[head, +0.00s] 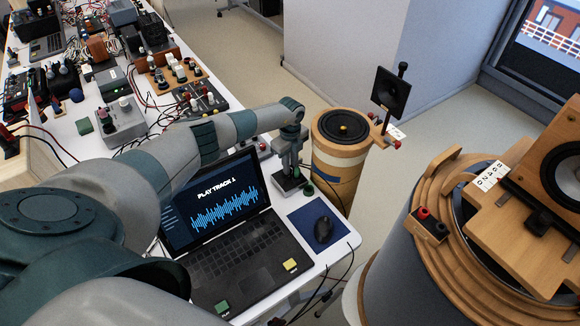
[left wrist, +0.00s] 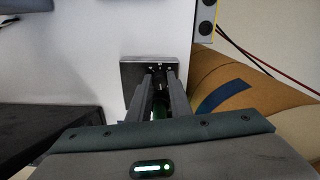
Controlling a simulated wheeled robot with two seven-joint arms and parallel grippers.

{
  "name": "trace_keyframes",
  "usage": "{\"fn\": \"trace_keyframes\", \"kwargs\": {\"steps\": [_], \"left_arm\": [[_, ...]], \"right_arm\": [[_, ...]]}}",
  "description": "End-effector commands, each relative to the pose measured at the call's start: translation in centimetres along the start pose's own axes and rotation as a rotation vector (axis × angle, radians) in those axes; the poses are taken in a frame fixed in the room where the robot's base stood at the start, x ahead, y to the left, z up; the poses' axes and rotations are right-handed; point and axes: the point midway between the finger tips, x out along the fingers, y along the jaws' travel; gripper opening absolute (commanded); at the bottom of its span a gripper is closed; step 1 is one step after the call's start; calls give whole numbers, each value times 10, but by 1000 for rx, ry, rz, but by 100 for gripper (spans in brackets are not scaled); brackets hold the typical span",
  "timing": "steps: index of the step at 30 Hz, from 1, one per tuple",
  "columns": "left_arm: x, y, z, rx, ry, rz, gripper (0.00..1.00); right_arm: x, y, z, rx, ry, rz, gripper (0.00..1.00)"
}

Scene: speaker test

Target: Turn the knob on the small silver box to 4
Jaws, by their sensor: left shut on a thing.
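The small silver box (head: 281,186) sits on the white table, right of the laptop and behind the blue mouse pad. My left gripper (head: 291,169) reaches down to it from above. In the left wrist view the box (left wrist: 131,76) lies beyond the fingers, and the left gripper (left wrist: 157,80) is shut on the dark knob (left wrist: 158,69) on the box's face. The fingers hide most of the knob. Small white marks show around it, but I cannot read them or tell where the knob points. The right gripper does not show.
The open laptop (head: 235,250) reads "PLAY TRACK 1". A dark mouse (head: 323,230) lies on the blue pad (head: 304,216). A wooden speaker cylinder (head: 340,160) stands close right of the box. Crowded electronics, including a grey box (head: 122,126), fill the table's far left.

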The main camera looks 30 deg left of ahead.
Motion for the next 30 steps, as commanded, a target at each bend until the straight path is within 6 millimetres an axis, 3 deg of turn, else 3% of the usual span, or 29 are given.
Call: {"fn": "trace_keyframes", "kwargs": {"steps": [17,18,19,30], "left_arm": [[-1,-1,0,58,0,-2,0],[-1,-1,0,58,0,-2,23],[-1,-1,0,58,0,-2,26],[-2,0,0,58,0,-1,26]], "right_arm": [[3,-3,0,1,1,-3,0],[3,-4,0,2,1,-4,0],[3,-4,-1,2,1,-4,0],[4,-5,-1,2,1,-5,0]]}}
